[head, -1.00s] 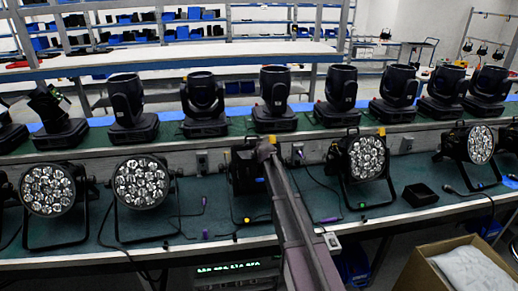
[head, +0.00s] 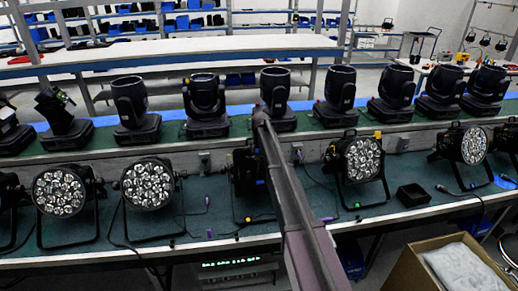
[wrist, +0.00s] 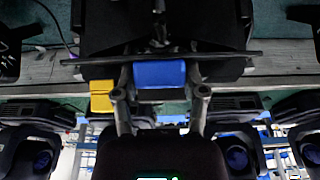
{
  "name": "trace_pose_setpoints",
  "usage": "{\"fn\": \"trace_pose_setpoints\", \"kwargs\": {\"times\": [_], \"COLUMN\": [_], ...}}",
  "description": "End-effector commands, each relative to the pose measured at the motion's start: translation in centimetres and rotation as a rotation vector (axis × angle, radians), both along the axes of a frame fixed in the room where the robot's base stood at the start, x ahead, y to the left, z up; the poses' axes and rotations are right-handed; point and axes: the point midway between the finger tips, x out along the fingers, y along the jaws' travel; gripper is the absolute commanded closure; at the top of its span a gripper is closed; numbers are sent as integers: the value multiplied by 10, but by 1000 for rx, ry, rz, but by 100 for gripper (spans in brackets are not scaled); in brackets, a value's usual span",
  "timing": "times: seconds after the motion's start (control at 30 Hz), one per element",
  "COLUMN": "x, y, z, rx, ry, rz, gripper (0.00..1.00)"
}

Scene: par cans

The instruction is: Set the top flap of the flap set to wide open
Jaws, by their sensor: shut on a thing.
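The flap set (head: 242,172) is a dark square-looking unit on the bench in the middle of the head view, largely hidden behind my arm. In the wrist view a dark flap (wrist: 225,56) shows nearly edge-on as a thin bar across the upper middle, with a dark body (wrist: 200,18) behind it. A blue tab (wrist: 160,74) sits at the flap's middle. My gripper (wrist: 160,86) has one finger on each side of the blue tab and is shut on it. The flap's exact angle cannot be told. In the head view the fingertips are hidden.
A yellow block (wrist: 102,97) is beside the left finger in the wrist view. Par cans (head: 148,183) (head: 360,159) stand on both sides on the green bench. A row of moving-head lights (head: 203,105) stands behind. A black box (head: 413,195) and loose cables lie at right.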

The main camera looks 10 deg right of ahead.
Motion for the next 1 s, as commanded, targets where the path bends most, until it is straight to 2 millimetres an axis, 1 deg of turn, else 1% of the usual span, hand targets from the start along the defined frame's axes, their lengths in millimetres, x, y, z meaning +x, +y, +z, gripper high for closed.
{"fn": "trace_pose_setpoints", "kwargs": {"times": [0.03, 0.3, 0.77, 0.8, 0.87, 0.9, 1.0], "x": [5, 7, 5, 5, 5, 5, 6], "y": [0, 0, 1, 1, 1, 0, 0], "z": [3, 3, 3, 3, 3, 3, 3], "rx": [1, 1, 1, 1, 1, 1, 1], "ry": [29, 124, 138, 138, 138, 138, 137], "rz": [0, 0, 0, 0, 0, 0, 0], "gripper": [92, 92, 92, 33, 15, 9, 9]}}
